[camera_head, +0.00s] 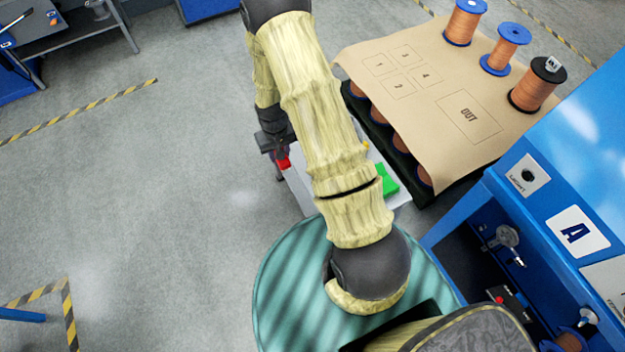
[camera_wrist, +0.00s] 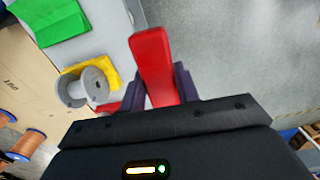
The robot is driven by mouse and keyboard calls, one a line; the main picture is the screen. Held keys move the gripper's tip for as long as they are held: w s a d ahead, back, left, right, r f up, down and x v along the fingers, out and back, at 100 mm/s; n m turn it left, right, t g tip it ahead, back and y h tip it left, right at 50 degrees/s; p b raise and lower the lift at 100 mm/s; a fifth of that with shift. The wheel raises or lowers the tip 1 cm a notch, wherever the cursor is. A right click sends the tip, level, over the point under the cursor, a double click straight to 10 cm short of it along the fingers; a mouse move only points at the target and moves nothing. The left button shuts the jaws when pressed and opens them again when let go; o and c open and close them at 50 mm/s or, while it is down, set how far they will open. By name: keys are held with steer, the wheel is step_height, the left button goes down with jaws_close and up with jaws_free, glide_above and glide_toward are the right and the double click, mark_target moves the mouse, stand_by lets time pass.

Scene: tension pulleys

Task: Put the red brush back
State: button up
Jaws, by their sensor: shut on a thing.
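The red brush (camera_wrist: 153,62) is between the fingers of my gripper (camera_wrist: 163,88), which is shut on it. In the wrist view its red body sticks out past the fingers, above the edge of a pale tray (camera_wrist: 108,45). In the head view a small part of the red brush (camera_head: 284,162) shows at my gripper (camera_head: 279,160), by the left edge of the pale tray (camera_head: 303,196). My arm hides much of the tray. No bristles can be made out.
A green cloth (camera_wrist: 47,18), a yellow cloth (camera_wrist: 112,77) and a grey empty spool (camera_wrist: 88,88) lie on the tray. Another red piece (camera_wrist: 107,107) shows partly beside the gripper. A brown-covered pallet (camera_head: 435,75) with copper spools stands right.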

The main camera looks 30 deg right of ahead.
steer(key=shift+w, duration=0.1)
steer(key=shift+s+a, duration=0.1)
steer(key=shift+s, duration=0.3)
steer(key=shift+f+b, duration=0.25)
steer(key=shift+b, duration=0.15)
steer(key=s+d+f+b, duration=0.2)
steer(key=d+f+b, duration=1.1)
steer(key=b, duration=1)
steer(key=shift+d+f, duration=0.25)
steer(key=shift+f, duration=0.25)
steer(key=shift+f, duration=3.1)
